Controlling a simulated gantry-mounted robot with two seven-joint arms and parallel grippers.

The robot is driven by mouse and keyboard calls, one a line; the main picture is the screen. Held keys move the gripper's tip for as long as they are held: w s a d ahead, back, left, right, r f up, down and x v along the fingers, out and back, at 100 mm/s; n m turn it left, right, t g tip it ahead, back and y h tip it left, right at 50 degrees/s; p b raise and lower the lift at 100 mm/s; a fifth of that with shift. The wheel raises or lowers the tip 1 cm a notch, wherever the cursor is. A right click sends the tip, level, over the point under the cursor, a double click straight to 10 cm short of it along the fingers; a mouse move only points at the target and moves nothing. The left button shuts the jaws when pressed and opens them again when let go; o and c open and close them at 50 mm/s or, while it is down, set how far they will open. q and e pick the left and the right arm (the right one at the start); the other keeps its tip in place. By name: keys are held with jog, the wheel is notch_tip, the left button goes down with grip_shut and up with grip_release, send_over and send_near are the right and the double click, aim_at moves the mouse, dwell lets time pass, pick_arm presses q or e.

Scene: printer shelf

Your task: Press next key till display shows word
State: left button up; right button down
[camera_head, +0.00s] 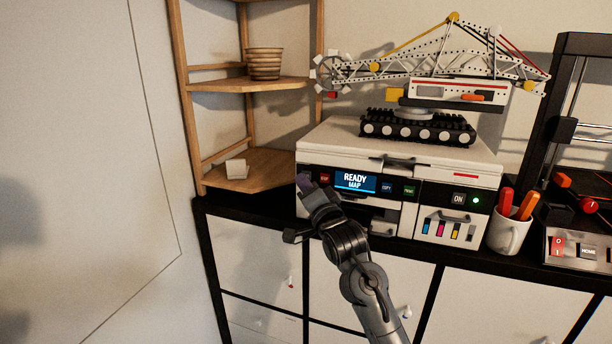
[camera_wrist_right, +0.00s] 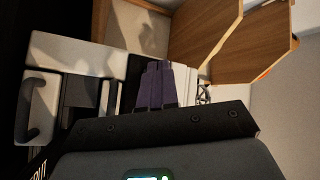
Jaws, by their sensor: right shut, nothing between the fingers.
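A white and grey printer (camera_head: 400,158) stands on the black-topped cabinet in the head view. Its blue display (camera_head: 355,182) reads "READY" with "MAP" under it. A red key (camera_head: 324,177) sits left of the display; a blue key (camera_head: 387,187) and a green key (camera_head: 409,190) sit right of it. Their labels are too small to read surely. My right gripper (camera_head: 306,184) is shut and empty at the printer's left front, beside the red key; I cannot tell whether it touches the panel. Its purple fingertips (camera_wrist_right: 154,86) show together in the right wrist view. My left gripper is not in view.
A toy crane (camera_head: 420,90) stands on the printer. A wooden shelf (camera_head: 250,84) is close on the left. A white mug (camera_head: 507,234) with red and orange tools stands right, beside a black-framed machine (camera_head: 562,130). Cabinet drawers (camera_head: 255,255) lie below.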

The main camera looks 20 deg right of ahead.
dwell(0.4)
jog(key=shift+w+d, duration=0.3)
dwell(0.4)
dwell(0.3)
jog(key=shift+s+a, duration=0.55)
jog(key=shift+s, duration=0.05)
jog(key=s+a, duration=0.1)
jog(key=s, duration=0.1)
jog(key=s+a+p, duration=0.1)
jog(key=a, duration=0.1)
jog(key=shift+s+a, duration=0.2)
jog(key=shift+s, duration=0.15)
